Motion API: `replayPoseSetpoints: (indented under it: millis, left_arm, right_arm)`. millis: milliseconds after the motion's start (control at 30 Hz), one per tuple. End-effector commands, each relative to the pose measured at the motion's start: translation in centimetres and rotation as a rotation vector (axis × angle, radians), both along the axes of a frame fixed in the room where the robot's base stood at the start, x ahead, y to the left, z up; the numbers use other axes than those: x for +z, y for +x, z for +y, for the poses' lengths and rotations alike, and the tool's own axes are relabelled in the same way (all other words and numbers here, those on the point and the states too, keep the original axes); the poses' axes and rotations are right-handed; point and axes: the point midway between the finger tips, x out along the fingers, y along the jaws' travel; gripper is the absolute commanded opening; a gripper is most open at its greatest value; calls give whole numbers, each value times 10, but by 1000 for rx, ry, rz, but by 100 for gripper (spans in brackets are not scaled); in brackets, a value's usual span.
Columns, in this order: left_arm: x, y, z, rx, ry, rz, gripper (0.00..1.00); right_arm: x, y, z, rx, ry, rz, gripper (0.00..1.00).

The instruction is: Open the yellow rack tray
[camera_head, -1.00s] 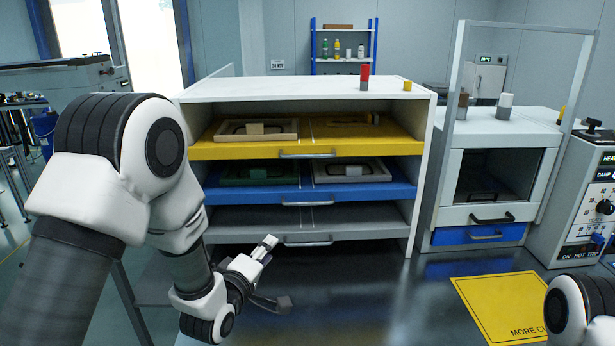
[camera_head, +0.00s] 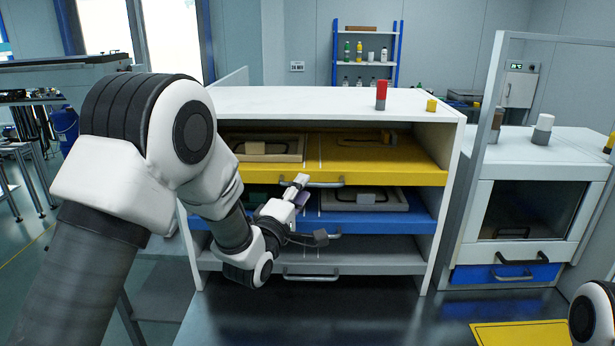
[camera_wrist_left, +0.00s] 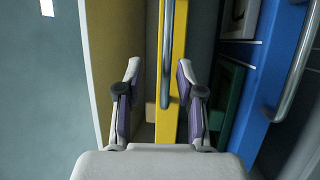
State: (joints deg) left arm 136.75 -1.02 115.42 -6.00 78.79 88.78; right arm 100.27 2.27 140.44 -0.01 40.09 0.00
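The yellow rack tray (camera_head: 385,170) is the top tray of the white rack, with a grey bar handle (camera_head: 312,184) on its front. My left gripper (camera_head: 308,210) is in front of the rack, just below and near that handle, with its fingers apart. In the left wrist view, the open left gripper (camera_wrist_left: 158,75) faces the yellow tray front (camera_wrist_left: 178,40). Its handle (camera_wrist_left: 167,70) lies between the two fingers, nearer the right one; I see no grip on it. My right gripper is out of view.
The blue tray (camera_head: 400,215) and grey tray (camera_head: 380,255) sit below the yellow one. A red-topped item (camera_head: 381,95) and a yellow item (camera_head: 431,105) stand on the rack top (camera_head: 320,100). A white cabinet (camera_head: 525,190) stands to the right.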

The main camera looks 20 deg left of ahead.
Motion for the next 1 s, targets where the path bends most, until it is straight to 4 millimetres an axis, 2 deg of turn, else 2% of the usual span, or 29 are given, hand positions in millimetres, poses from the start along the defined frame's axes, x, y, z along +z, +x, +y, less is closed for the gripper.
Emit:
replayPoseSetpoints:
  millis: [100, 200, 433, 533, 1000]
  left_arm:
    - [5, 19, -2, 0, 1, 0, 37]
    - [5, 26, -3, 0, 1, 1, 37]
    - [4, 28, -3, 0, 1, 2, 37]
    - [4, 28, -3, 0, 1, 2, 2]
    - [4, 28, -3, 0, 1, -1, 0]
  right_arm:
    - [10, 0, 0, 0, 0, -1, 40]
    - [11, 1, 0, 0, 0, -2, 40]
    - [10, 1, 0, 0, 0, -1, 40]
    - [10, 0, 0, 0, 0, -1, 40]
    - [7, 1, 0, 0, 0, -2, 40]
